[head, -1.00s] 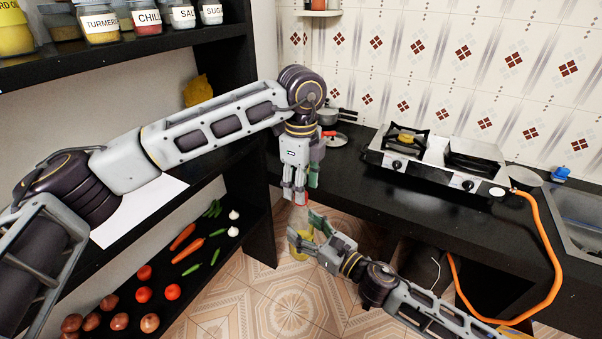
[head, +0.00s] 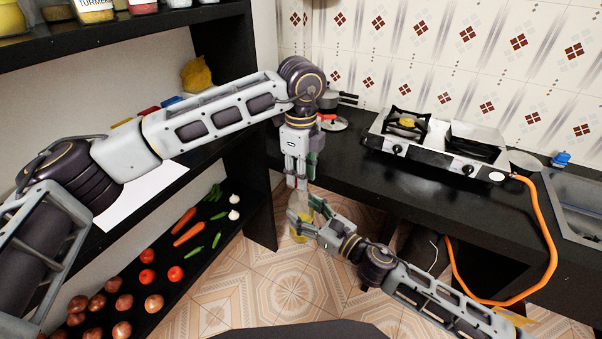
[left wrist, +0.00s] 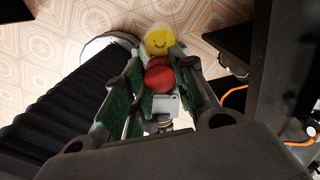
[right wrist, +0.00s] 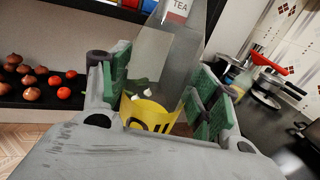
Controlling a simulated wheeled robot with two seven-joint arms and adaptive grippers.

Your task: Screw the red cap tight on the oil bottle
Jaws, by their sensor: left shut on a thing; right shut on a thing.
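The oil bottle (right wrist: 165,55) is clear glass with a yellow label (right wrist: 150,113); its top is out of the right wrist view. My right gripper (right wrist: 155,95) is shut on its body. In the head view the bottle's yellow lower part (head: 299,232) shows beside my right gripper (head: 308,217). The red cap (left wrist: 158,77) is between the green-padded fingers of my left gripper (left wrist: 155,88), which is shut on it. In the head view my left gripper (head: 297,186) points down, just above the right one. The fingers hide where cap and bottle neck meet, so I cannot tell how they touch.
A black counter (head: 350,170) with a gas stove (head: 437,137) and an orange hose (head: 553,255) lies to the right. A black shelf (head: 215,240) with vegetables stands at left. Patterned floor (head: 285,290) shows below the grippers.

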